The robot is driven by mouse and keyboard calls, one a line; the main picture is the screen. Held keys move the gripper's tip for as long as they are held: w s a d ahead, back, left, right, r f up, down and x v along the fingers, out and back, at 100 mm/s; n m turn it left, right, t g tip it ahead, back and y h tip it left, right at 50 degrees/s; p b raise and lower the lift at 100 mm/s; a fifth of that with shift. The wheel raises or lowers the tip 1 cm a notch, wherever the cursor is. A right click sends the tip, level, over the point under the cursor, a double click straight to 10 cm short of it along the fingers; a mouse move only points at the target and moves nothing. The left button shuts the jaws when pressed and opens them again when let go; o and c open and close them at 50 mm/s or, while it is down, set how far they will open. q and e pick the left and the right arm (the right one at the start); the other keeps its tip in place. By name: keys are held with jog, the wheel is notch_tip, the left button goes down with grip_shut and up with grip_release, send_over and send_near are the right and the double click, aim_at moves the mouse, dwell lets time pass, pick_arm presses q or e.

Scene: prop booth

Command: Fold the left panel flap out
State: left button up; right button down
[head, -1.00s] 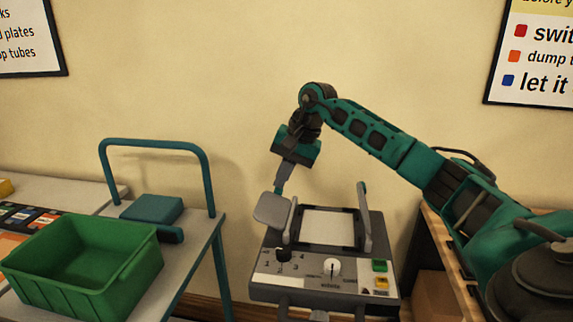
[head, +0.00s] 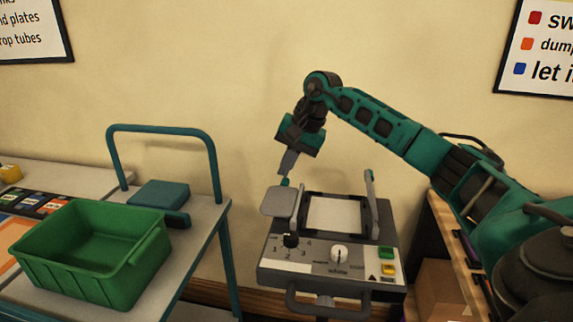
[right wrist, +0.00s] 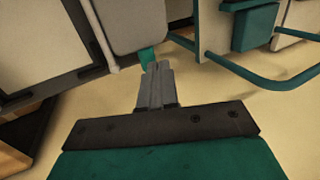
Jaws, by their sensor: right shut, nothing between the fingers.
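The panel (head: 330,268) is a grey box with a pale screen in a dark frame. Its left flap (head: 278,201) is a light grey plate leaning out past the left side of the frame. In the right wrist view the flap (right wrist: 130,22) is partly cut off at the top. The right flap (head: 371,205) stands upright. My right gripper (head: 286,174) is shut and empty at the far edge of the left flap. In the right wrist view its fingertips (right wrist: 153,68) are by a teal piece at the flap's edge; contact is unclear. My left gripper is out of view.
A green bin (head: 95,255) and a teal block (head: 160,194) sit on a cart (head: 207,225) with a tall teal handle, left of the panel. A wooden shelf with a cardboard box (head: 441,287) stands to the right. The wall is behind.

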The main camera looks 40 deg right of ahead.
jog(key=shift+s+d, duration=0.45)
jog(key=shift+s, duration=0.15)
jog(key=v, duration=1.3)
jog(key=shift+w+f, duration=0.1)
